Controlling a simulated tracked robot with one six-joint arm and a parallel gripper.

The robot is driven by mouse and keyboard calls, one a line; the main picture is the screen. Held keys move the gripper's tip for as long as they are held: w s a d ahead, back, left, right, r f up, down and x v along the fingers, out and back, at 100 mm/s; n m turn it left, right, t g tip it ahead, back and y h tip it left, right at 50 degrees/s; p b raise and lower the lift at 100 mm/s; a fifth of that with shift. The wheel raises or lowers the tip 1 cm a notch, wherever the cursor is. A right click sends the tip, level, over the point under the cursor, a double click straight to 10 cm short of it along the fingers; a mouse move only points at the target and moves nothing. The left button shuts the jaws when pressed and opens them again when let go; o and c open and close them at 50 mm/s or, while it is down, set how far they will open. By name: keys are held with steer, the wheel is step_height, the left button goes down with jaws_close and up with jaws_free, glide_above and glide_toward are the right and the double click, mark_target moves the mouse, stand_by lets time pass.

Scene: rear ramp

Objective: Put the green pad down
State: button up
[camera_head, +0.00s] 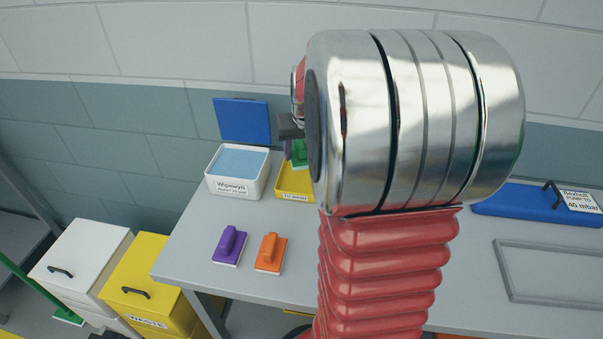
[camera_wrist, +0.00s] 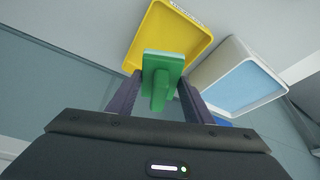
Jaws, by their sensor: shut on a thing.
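The green pad (camera_wrist: 163,68) sits between the two fingers of my gripper (camera_wrist: 160,92) in the wrist view, and the gripper is shut on it. The pad is held over or in front of the yellow tray (camera_wrist: 165,38); I cannot tell how high above it. A purple pad (camera_head: 230,247) and an orange pad (camera_head: 271,253) lie side by side on the grey table.
A white tub (camera_head: 237,190) labelled Wipewyll, with blue contents, stands left of the yellow tray; its blue lid (camera_head: 242,120) is behind. A blue lidded unit (camera_head: 520,203) lies at the right. White (camera_head: 80,262) and yellow (camera_head: 147,280) bins stand left. The grey table's (camera_head: 190,235) front left is clear.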

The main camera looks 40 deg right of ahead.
mark_target(301, 161)
steer(key=shift+f, duration=1.9)
steer(key=shift+f, duration=1.85)
steer(key=shift+f, duration=0.1)
steer(key=o, duration=1)
steer(key=v, duration=1.2)
steer(key=shift+a, duration=0.1)
